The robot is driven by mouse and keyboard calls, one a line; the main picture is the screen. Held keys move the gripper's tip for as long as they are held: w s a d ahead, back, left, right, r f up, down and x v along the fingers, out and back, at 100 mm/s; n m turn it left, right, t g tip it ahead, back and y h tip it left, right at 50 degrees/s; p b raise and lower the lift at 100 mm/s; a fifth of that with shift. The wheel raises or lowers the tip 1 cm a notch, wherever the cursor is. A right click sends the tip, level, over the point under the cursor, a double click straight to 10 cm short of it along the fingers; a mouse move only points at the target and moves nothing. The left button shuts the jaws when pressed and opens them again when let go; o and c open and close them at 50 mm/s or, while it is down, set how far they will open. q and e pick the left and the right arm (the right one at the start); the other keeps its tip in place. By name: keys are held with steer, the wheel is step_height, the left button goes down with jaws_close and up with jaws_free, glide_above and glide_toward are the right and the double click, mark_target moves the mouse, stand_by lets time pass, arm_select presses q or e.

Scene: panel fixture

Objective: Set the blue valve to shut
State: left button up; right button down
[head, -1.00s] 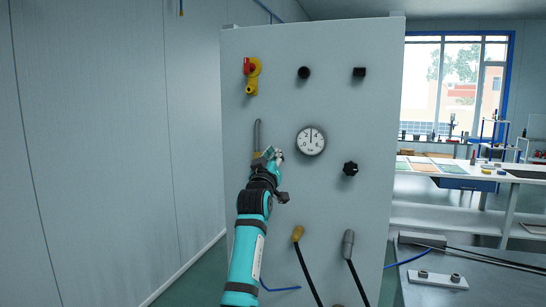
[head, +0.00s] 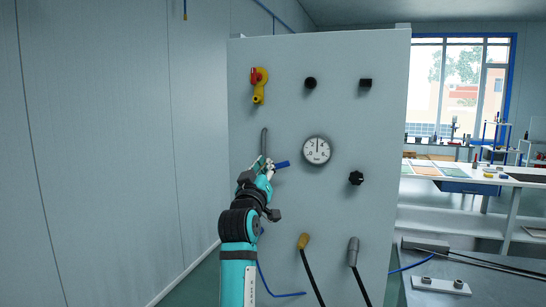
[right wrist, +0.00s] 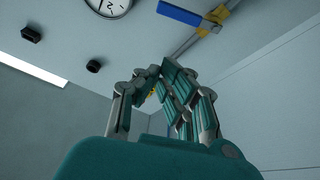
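The blue valve handle (head: 281,165) juts to the right, crosswise to the grey vertical pipe (head: 264,140) on the panel's left side. In the right wrist view the blue handle (right wrist: 180,12) lies near the top edge, beside the pipe with its yellow fittings (right wrist: 214,14). My right gripper (head: 264,164) is in front of the pipe, just left of the handle, and hides part of the valve body. In the wrist view its fingertips (right wrist: 160,71) come together with nothing between them, apart from the handle. My left gripper is not in view.
The upright panel (head: 330,85) carries a red and yellow switch (head: 259,85), a round gauge (head: 316,150), black knobs (head: 356,178), and yellow (head: 304,241) and grey (head: 353,250) cable plugs. A grey bench (head: 470,285) stands at the lower right.

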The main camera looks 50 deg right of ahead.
steer(key=r+p+x, duration=0.1)
steer(key=p+x, duration=0.3)
steer(key=x, duration=0.6)
arm_select(q)
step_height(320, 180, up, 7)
steer(key=p, duration=0.1)
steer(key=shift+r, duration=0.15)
arm_select(e)
steer(key=f, duration=0.3)
steer(key=shift+s+d+f, duration=0.3)
steer(key=shift+s+f, duration=0.1)
